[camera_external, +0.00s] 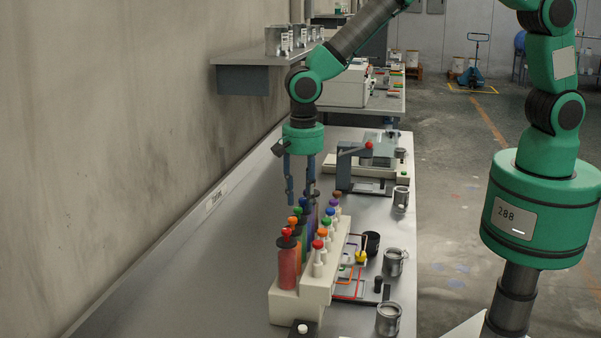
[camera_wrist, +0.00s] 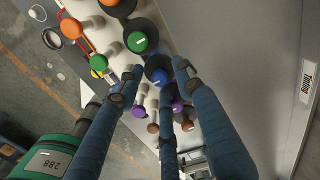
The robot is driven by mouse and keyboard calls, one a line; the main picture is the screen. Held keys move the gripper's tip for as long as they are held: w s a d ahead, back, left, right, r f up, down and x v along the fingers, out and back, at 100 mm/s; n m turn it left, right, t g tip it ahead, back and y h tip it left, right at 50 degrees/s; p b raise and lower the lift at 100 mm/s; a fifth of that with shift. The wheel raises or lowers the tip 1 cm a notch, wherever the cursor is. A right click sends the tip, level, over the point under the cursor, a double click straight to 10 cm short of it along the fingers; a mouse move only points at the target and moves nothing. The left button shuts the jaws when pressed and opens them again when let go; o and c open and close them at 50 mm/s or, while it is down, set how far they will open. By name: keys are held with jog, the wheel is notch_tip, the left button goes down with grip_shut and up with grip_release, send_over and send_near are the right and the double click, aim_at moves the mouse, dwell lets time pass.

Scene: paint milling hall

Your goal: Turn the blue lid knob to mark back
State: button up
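The blue lid knob (camera_wrist: 159,76) sits on a dark round lid in the wrist view, between the green knob (camera_wrist: 137,42) and the purple knobs. My gripper (camera_wrist: 156,70) has three blue-grey fingers spread apart around and above the blue knob. I cannot tell whether any finger touches it. The blue knob's pointer direction is too small to read. In the external view my gripper (camera_external: 299,198) points straight down over the far part of the bottle row, and its fingers hide most of the blue lid there.
A cream rack (camera_external: 300,303) holds the coloured bottles, with a second row of smaller coloured tops (camera_external: 323,233) close on the right. Metal cans (camera_external: 393,262) stand along the right table edge. A press-like device (camera_external: 365,165) stands farther back. The table left of the rack is clear.

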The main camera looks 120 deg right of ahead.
jog(key=shift+c, duration=0.5)
grip_shut()
jog(key=shift+n, duration=0.3)
